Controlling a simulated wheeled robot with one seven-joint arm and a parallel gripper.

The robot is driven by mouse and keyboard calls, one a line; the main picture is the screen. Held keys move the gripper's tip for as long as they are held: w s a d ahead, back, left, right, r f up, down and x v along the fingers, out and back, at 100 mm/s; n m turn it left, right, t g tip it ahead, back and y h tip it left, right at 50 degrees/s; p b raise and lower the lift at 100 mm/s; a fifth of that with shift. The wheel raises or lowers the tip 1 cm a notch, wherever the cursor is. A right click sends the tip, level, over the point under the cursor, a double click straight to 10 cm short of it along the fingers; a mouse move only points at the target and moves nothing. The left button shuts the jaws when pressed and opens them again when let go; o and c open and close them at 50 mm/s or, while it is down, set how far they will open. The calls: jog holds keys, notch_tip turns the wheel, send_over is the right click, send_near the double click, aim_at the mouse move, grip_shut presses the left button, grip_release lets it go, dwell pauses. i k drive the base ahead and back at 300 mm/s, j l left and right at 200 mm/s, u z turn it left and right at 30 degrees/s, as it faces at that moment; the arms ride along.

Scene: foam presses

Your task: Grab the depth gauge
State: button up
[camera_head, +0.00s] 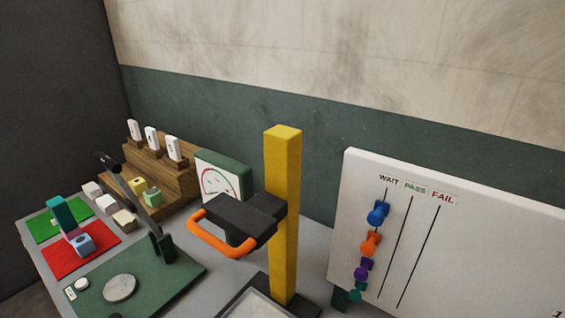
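No item is labelled as a depth gauge, and I cannot tell for certain which one it is. A small upright teal piece (61,212) with a paler lower part stands at the left, by the red mat. My gripper is not in view.
The yellow press column (284,220) carries a black head (242,215) with an orange handle (220,240). A green base (125,292) with a dark lever (137,195), a red mat (66,258), foam blocks, a wooden stepped rack (165,185) and a WAIT/PASS/FAIL board (450,265) crowd the grey table.

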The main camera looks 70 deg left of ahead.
aim_at(59, 207)
jog(key=u, duration=3)
jog(key=i+j+u, duration=0.35)
jog(key=i+j, duration=0.75)
jog(key=i, duration=0.15)
